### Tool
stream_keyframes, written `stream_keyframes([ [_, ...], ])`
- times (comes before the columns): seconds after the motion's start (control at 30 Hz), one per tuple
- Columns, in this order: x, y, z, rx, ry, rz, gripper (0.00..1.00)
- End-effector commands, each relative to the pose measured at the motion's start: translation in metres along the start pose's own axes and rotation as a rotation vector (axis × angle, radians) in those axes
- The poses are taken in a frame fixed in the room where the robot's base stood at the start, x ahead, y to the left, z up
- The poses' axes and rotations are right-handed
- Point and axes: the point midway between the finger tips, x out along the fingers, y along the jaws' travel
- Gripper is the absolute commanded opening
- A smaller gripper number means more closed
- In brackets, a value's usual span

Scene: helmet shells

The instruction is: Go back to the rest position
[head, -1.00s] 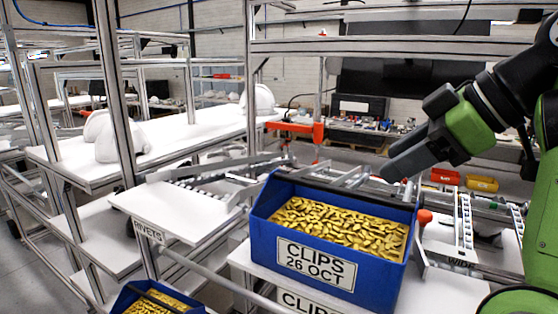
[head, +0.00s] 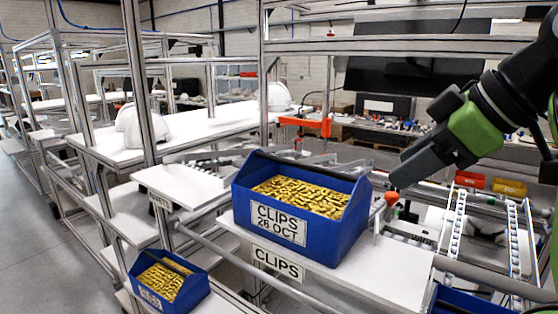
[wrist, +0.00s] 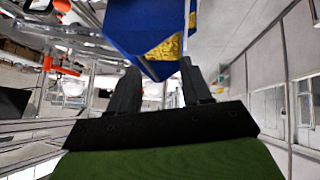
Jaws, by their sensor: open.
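My gripper (head: 402,172) is at the right of the head view, its dark fingers pointing down and left behind the right end of a blue bin. In the wrist view my gripper (wrist: 160,85) has its two dark fingers apart with nothing held between them. The blue bin (head: 345,230), labelled "CLIPS 26 OCT" and full of gold clips (head: 300,195), stands upright on a white shelf. In the wrist view the blue bin (wrist: 140,25) shows beyond the fingertips. I cannot tell how far apart they are.
A smaller blue bin (head: 195,290) of gold clips stands lower left. White helmet shells (head: 142,126) sit on a white bench (head: 190,135) behind metal posts. Red (head: 470,180) and yellow (head: 509,187) bins lie at the right. Open floor (head: 45,255) shows at the left.

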Motion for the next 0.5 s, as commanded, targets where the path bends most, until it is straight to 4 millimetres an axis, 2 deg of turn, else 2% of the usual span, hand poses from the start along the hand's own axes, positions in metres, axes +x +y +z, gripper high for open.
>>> stream_keyframes([
  [0.3,0.05,-0.037,-0.028,0.035,-0.169,0.027,0.48],
  [0.5,0.09,-0.073,-0.028,0.104,-0.31,0.097,0.48],
])
